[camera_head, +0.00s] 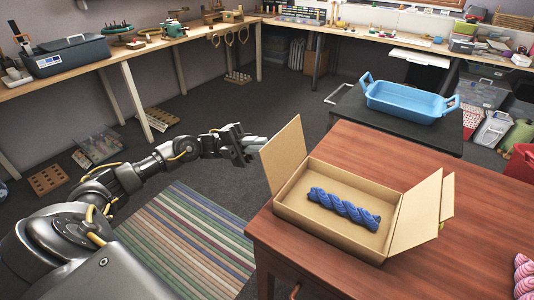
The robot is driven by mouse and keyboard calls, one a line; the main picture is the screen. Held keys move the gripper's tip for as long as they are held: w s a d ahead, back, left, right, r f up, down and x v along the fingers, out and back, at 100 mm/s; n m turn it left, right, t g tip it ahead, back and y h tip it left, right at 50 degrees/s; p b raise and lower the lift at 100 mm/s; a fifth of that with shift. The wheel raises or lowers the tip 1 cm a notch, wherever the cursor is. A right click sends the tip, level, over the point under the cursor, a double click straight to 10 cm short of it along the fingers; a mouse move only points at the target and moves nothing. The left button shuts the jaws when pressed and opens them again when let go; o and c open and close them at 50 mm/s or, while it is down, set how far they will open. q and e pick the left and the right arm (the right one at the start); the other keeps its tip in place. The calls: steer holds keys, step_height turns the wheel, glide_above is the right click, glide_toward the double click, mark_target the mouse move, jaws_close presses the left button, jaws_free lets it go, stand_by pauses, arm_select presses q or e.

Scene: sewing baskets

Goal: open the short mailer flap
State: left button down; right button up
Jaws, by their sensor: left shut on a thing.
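An open brown cardboard mailer (292,214) sits on the reddish wooden table. A twisted blue yarn skein (343,209) lies inside it. The left short flap (285,158) stands up and leans outward a little. The right short flap (417,212) also stands up, with another piece of card (447,200) showing behind it. My left gripper (255,146) is at the outer edge of the left short flap and is shut on it; the fingertips are small and hard to make out. My right gripper is not in view.
A blue two-handled basket (408,101) stands on a dark low table beyond the mailer. Pink yarn (525,275) lies at the table's right front. The wooden table (345,147) is clear behind the mailer. A striped rug (185,240) covers the floor at left.

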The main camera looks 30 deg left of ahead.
arm_select(q)
steer(key=shift+w+f+h, duration=0.15)
steer(key=shift+f+h, duration=0.1)
steer(key=shift+h, duration=0.15)
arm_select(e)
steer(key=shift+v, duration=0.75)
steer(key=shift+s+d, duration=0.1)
arm_select(q)
steer(key=c, duration=1.5)
jaws_free()
steer(key=shift+a, duration=0.1)
